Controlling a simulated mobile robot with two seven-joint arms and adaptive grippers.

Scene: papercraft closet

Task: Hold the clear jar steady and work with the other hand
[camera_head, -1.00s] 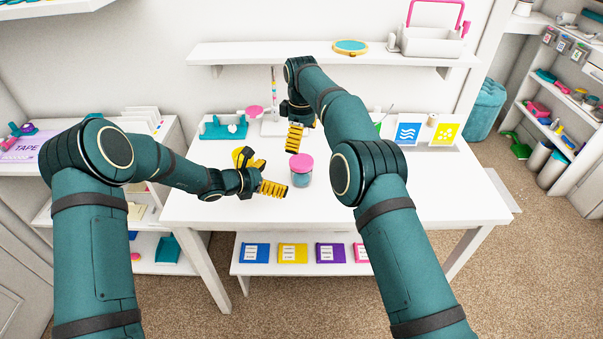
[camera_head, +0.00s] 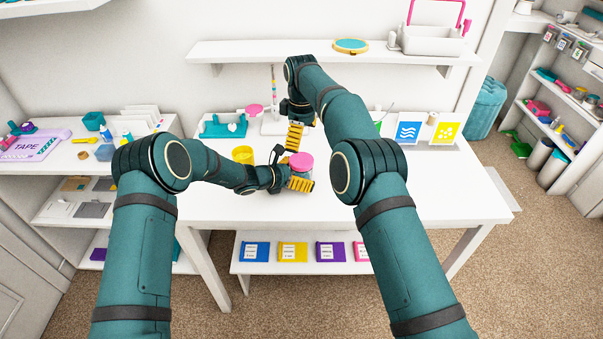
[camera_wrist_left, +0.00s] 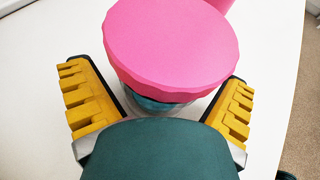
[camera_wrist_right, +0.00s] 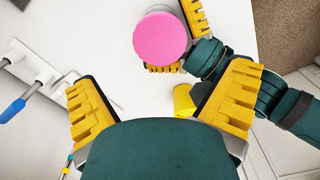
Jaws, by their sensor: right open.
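The clear jar with a pink lid (camera_head: 301,161) stands on the white table. Its lid fills the top of the left wrist view (camera_wrist_left: 172,45) and shows from above in the right wrist view (camera_wrist_right: 160,38). My left gripper (camera_head: 290,176) is at the jar, its yellow fingers apart on either side of it. In the left wrist view the fingers look spread, with gaps beside the jar body; the lid hides part of the body. My right gripper (camera_head: 295,135) is open and empty, above the table just behind the jar.
A yellow cup (camera_head: 242,154) stands beside my left forearm. A teal tool holder (camera_head: 222,127) and a pink disc (camera_head: 253,110) are at the back left. Blue and yellow cards (camera_head: 409,132) stand at the back right. The table's right part (camera_head: 450,190) is clear.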

